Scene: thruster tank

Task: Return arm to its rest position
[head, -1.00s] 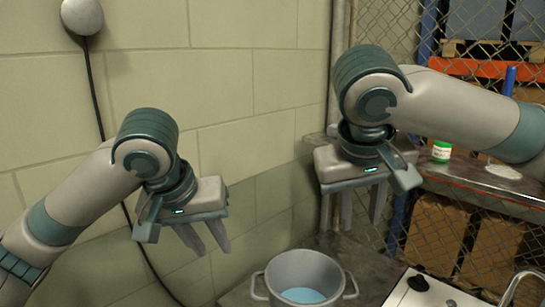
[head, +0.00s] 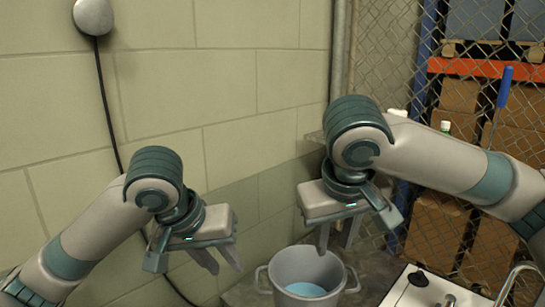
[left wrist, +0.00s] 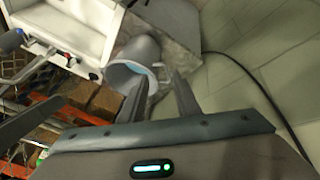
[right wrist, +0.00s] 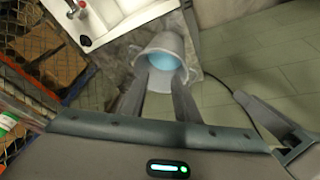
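My left gripper (head: 218,262) hangs in the air to the left of a grey pot, its two fingers apart and nothing between them. My right gripper (head: 337,240) hangs above the pot's right side in the head view, also with its fingers apart and empty. The left wrist view shows the left fingers (left wrist: 160,90) spread, with the pot beyond them. The right wrist view shows the right fingers (right wrist: 160,90) spread, with the pot beyond their tips. Both arms are bent at the wrist, with the fingers pointing down.
The grey two-handled pot (head: 305,273) holds something blue and stands on a dark surface by a white sink unit (head: 430,290) with a tap. A block wall is behind on the left. A mesh fence (head: 385,60) and shelving with boxes are on the right.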

